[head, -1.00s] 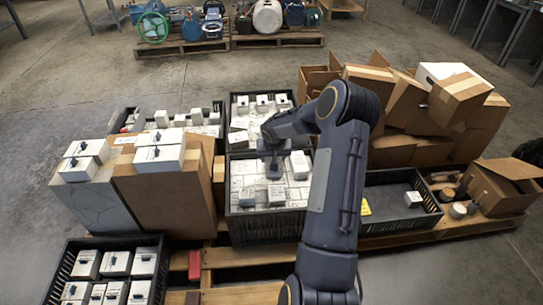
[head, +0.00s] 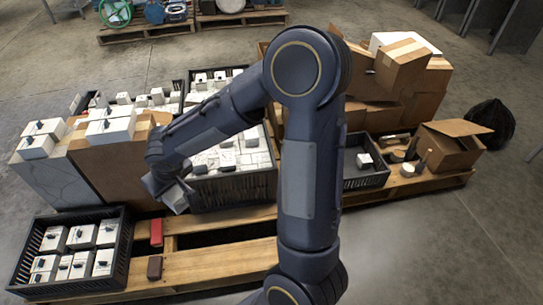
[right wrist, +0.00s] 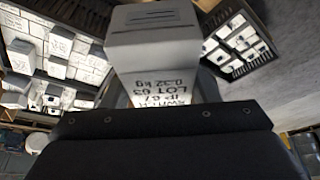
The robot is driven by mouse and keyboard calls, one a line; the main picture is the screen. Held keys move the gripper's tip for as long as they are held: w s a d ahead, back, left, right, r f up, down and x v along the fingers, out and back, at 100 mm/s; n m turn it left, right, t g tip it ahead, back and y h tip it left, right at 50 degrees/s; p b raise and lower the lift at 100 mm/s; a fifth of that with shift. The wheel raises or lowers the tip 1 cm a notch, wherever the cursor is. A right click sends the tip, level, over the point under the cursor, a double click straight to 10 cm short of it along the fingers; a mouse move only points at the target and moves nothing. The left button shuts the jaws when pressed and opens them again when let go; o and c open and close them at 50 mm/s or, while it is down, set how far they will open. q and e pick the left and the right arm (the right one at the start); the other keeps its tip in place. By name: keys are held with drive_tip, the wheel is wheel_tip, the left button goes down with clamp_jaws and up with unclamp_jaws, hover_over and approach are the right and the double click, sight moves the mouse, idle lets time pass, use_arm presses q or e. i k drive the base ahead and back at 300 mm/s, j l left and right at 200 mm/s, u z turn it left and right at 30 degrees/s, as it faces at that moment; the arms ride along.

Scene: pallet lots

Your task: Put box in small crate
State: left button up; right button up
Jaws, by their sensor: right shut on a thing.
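My right gripper (head: 168,188) is shut on a white box (head: 176,200), held tilted in the air in front of the middle crate (head: 232,190). In the right wrist view the box (right wrist: 155,55) shows printed lettering on its near face; the gripper's dark body hides the fingertips. A black crate (head: 118,262) at the front left holds several white boxes with dark tops; a crate of such boxes (right wrist: 232,72) also shows at the upper right of the wrist view. Another black crate (head: 368,184) on the right holds one small white box (head: 364,160). My left gripper is out of view.
Large cartons (head: 88,170) with white boxes on top stand left of my gripper. The wooden pallet (head: 210,268) has a red block (head: 156,232) and a brown block (head: 154,267) beside the front left crate. Brown cartons (head: 400,95) are piled at the back right.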

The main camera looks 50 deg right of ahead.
sight(347, 167)
drive_tip(key=k+l, duration=0.15)
drive_tip(key=l, duration=0.3)
drive_tip(key=k+l+u, duration=0.1)
drive_tip(key=l, duration=0.35)
drive_tip(key=k+l, duration=0.15)
drive_tip(key=l, duration=0.3)
drive_tip(key=k+l, duration=0.15)
drive_tip(key=l, duration=0.3)
drive_tip(key=k+l+u, duration=0.1)
drive_tip(key=l, duration=0.35)
drive_tip(key=k+l, duration=0.2)
drive_tip(key=l, duration=0.25)
drive_tip(key=k+l, duration=0.2)
drive_tip(key=l, duration=0.2)
drive_tip(key=k+l+u, duration=0.1)
drive_tip(key=l, duration=0.35)
